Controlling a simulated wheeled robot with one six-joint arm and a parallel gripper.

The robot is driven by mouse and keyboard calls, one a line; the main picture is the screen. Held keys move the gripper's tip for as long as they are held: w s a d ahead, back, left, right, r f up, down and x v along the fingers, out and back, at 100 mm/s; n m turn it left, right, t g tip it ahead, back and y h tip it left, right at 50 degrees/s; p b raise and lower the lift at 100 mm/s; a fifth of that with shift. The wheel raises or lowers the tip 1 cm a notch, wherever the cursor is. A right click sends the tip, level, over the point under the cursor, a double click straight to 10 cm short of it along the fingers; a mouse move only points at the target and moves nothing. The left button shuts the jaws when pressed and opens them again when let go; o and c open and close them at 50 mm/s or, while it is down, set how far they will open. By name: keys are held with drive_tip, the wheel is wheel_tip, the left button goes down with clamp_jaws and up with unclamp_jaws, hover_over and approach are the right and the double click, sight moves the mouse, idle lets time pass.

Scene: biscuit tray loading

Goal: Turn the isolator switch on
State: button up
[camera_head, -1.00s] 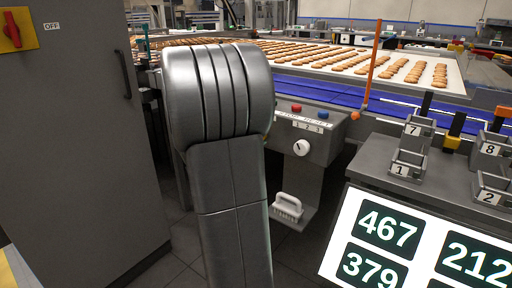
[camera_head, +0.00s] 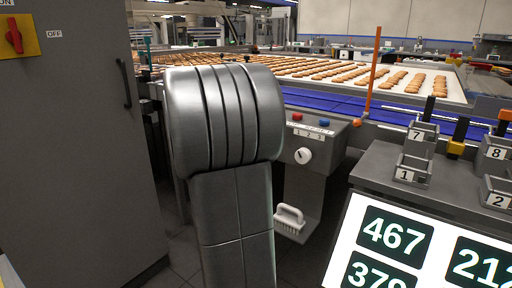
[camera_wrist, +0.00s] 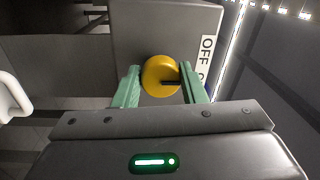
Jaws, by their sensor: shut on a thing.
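A yellow round knob (camera_wrist: 158,80) with a dark line pointing right sits on a grey box in the wrist view. My gripper (camera_wrist: 159,71) has its two green fingers on either side of the knob and is shut on it. An OFF label (camera_wrist: 207,49) is right of the knob, with another label partly hidden below. In the head view, a red rotary handle (camera_head: 13,37) stands nearly upright on a yellow plate (camera_head: 32,48) on a grey cabinet, with ON above and OFF to its right. My gripper is hidden behind my arm there.
The grey cabinet (camera_head: 75,150) fills the left. A control box (camera_head: 330,140) with red and blue buttons and a white dial (camera_head: 303,156) stands right of my arm. A number display (camera_head: 345,240) and numbered holders are at right.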

drive_tip(key=o, duration=1)
drive_tip(key=shift+p+v, duration=1.55)
drive_tip(key=shift+v, duration=5.4)
drive_tip(key=shift+w, duration=0.15)
drive_tip(key=b+x, duration=0.3)
drive_tip(key=x, duration=1)
drive_tip(key=shift+w+d, duration=0.25)
